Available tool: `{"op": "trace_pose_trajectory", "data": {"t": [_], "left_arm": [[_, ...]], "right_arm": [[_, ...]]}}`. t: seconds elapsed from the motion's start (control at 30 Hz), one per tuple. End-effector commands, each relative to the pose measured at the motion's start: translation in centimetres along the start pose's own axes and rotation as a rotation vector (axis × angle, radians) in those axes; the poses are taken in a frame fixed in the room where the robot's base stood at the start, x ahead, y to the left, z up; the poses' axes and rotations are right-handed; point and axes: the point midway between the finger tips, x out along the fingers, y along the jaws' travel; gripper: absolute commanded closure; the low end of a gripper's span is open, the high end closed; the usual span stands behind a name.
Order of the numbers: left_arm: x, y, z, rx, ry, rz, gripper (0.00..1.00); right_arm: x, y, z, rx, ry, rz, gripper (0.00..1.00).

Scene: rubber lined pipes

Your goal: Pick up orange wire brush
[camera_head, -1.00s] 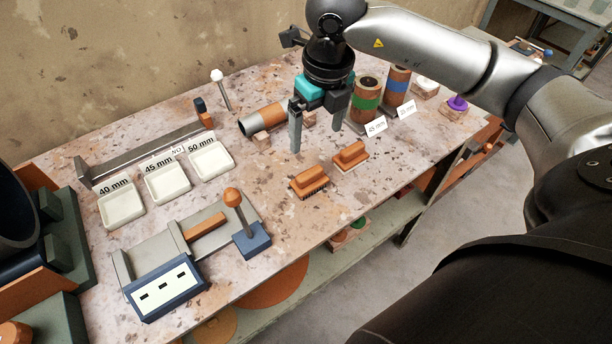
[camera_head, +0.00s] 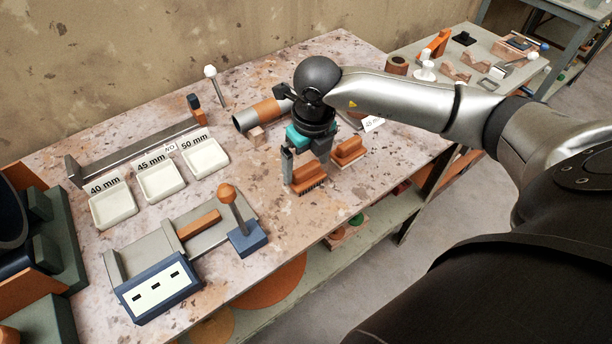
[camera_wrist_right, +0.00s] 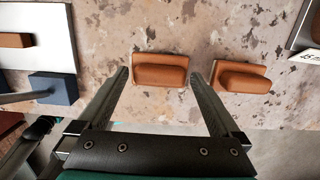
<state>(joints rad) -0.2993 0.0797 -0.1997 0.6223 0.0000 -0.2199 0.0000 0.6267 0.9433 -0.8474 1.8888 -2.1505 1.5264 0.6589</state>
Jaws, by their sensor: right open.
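An orange wire brush (camera_head: 308,180) with dark bristles lies on the workbench (camera_head: 290,215) near its front edge. A second, similar orange brush (camera_head: 348,151) lies just to its right. My right gripper (camera_head: 306,170) is above the first brush, fingers pointing down and partly covering it. In the right wrist view the open fingers (camera_wrist_right: 158,78) stand on either side of the first brush (camera_wrist_right: 160,70), with nothing held. The second brush (camera_wrist_right: 242,77) lies outside the right-hand finger there. I cannot tell the exact height of the fingertips over the bench. My left gripper is not in view.
White trays labelled 40, 45 and 50 mm (camera_head: 113,207) stand at the left. A blue-based device with an orange-knobbed lever (camera_head: 228,194) is near the front. A pipe with an orange band (camera_head: 262,114) lies behind the gripper.

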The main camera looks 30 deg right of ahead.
Motion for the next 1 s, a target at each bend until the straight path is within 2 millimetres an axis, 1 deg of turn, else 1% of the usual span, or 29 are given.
{"op": "trace_pose_trajectory", "data": {"t": [0.1, 0.13, 0.7, 0.8, 1.0], "left_arm": [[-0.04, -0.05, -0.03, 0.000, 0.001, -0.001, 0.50], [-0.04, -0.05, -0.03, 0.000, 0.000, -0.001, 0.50], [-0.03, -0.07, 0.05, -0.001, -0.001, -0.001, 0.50], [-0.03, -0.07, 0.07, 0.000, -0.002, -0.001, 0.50], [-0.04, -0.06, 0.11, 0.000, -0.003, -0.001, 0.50]], "right_arm": [[-0.07, 0.01, 0.02, -0.001, -0.001, 0.000, 0.00], [-0.08, 0.01, 0.02, -0.001, -0.001, 0.000, 0.02], [-0.13, 0.01, 0.04, 0.000, -0.001, 0.000, 0.66], [-0.15, 0.00, 0.05, 0.000, -0.002, 0.000, 0.76], [-0.18, 0.00, 0.06, 0.000, -0.002, 0.000, 0.77]]}}
